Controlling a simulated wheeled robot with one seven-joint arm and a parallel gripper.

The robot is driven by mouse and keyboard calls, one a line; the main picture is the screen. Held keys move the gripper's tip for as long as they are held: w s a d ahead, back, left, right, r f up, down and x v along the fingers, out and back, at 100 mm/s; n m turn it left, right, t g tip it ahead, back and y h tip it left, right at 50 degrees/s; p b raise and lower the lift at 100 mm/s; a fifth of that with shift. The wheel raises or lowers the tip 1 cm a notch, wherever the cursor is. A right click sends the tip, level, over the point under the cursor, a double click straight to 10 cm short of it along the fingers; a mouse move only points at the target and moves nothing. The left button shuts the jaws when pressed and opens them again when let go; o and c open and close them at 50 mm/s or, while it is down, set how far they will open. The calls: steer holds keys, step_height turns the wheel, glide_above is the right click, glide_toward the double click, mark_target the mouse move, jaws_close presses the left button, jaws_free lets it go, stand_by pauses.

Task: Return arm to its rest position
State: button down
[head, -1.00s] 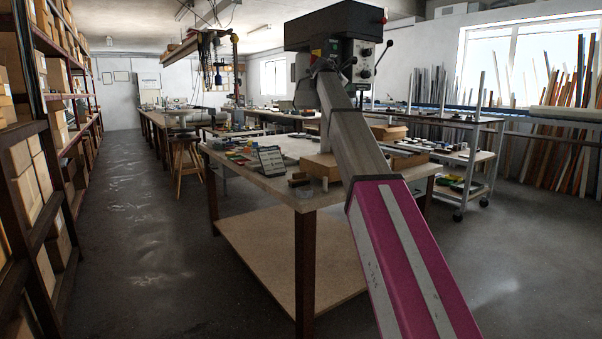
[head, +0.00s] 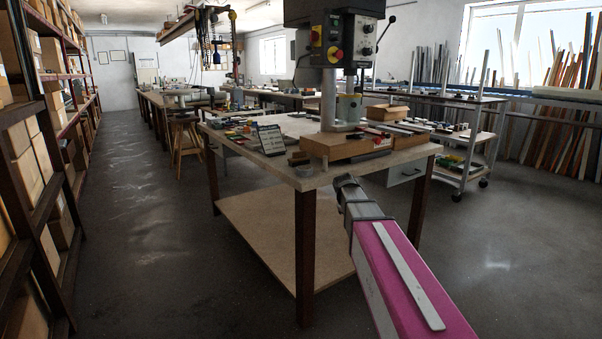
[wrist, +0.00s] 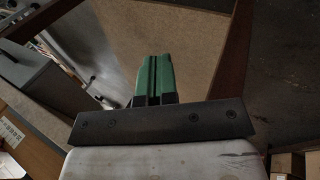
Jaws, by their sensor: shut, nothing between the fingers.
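My arm reaches in from the bottom right of the head view. Its magenta and grey links end beside the near right part of the workbench (head: 290,178), and the fingers cannot be made out there. In the wrist view my gripper (wrist: 153,68) shows two green fingers side by side, closed together with nothing between them. Behind them, the wrist view shows a brown board (wrist: 180,35) like the bench's lower shelf.
A drill press (head: 333,60) stands on the bench, with a wooden block (head: 335,147) at its foot. Shelves with boxes (head: 45,195) line the left side. A wheeled cart (head: 475,150) stands at right. The floor (head: 135,250) left of the bench is clear.

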steer(key=s+a+f+m+g+y, duration=0.1)
steer(key=s+f+m, duration=0.3)
steer(key=s+f, duration=0.4)
steer(key=s+a+f+m+g+y, duration=0.1)
steer(key=s+f+m, duration=0.3)
steer(key=s+f, duration=0.5)
steer(key=s+g+y, duration=0.1)
steer(key=s, duration=0.7)
steer(key=shift+s+f+g+y, duration=0.2)
steer(key=shift+s+g+y, duration=0.15)
steer(key=shift+g+y, duration=0.05)
